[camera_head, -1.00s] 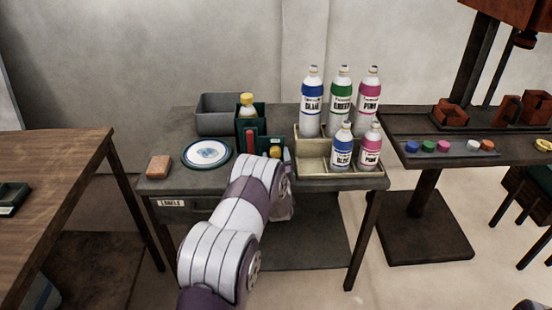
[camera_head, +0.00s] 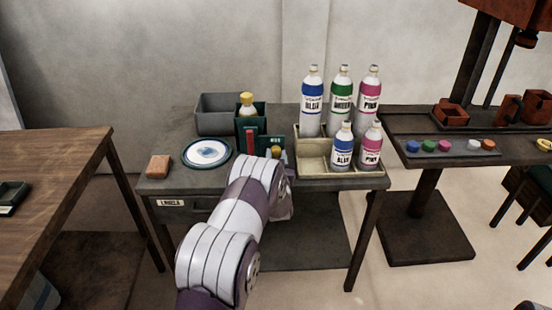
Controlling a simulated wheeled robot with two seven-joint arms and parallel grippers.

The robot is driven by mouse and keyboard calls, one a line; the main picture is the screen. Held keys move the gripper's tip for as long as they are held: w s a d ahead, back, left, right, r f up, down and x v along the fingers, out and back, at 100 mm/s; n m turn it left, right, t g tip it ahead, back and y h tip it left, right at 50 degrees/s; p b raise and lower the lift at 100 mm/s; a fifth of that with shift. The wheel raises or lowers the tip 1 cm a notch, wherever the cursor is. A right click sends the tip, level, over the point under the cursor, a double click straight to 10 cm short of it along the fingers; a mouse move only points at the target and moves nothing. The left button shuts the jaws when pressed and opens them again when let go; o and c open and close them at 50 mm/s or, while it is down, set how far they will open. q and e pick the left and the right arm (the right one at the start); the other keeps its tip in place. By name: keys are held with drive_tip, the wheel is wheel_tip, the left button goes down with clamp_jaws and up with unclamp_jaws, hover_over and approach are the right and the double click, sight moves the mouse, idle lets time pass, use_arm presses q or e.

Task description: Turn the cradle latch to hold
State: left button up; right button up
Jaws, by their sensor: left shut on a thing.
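A dark green cradle (camera_head: 245,122) stands at the back middle of the grey table and holds a bottle with a yellow cap (camera_head: 246,99). A red upright piece (camera_head: 251,139) is on its front. A lettered green plate (camera_head: 273,139) is to its right, too small to read surely. A small yellow knob (camera_head: 275,151), apparently of the latch, shows just below the plate. My left gripper (camera_head: 276,160) is at this knob, shut, its fingers mostly hidden behind my own forearm. The latch's exact setting cannot be told. My right gripper is not in view.
A beige crate (camera_head: 312,146) with blue, green and pink bottles stands close on the right. A grey bin (camera_head: 217,114), a plate (camera_head: 207,153) and a brown block (camera_head: 159,166) are on the left. A wooden table (camera_head: 55,180) stands further left, and a dark bench (camera_head: 460,155) right.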

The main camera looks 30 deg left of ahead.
use_arm(q)
drive_tip(key=m, duration=0.6)
drive_tip(key=shift+s, duration=0.1)
drive_tip(key=m, duration=0.6)
drive_tip(key=shift+m, duration=0.4)
drive_tip(key=m+p, duration=0.1)
drive_tip(key=m, duration=0.5)
drive_tip(key=m+p, duration=0.1)
drive_tip(key=m, duration=0.5)
drive_tip(key=shift+m, duration=0.3)
drive_tip(key=o, duration=1)
drive_tip(key=shift+r, duration=0.1)
drive_tip(key=shift+o, duration=0.2)
drive_tip(key=p+v, duration=0.1)
drive_tip(key=v, duration=1.1)
drive_tip(key=shift+s, duration=0.4)
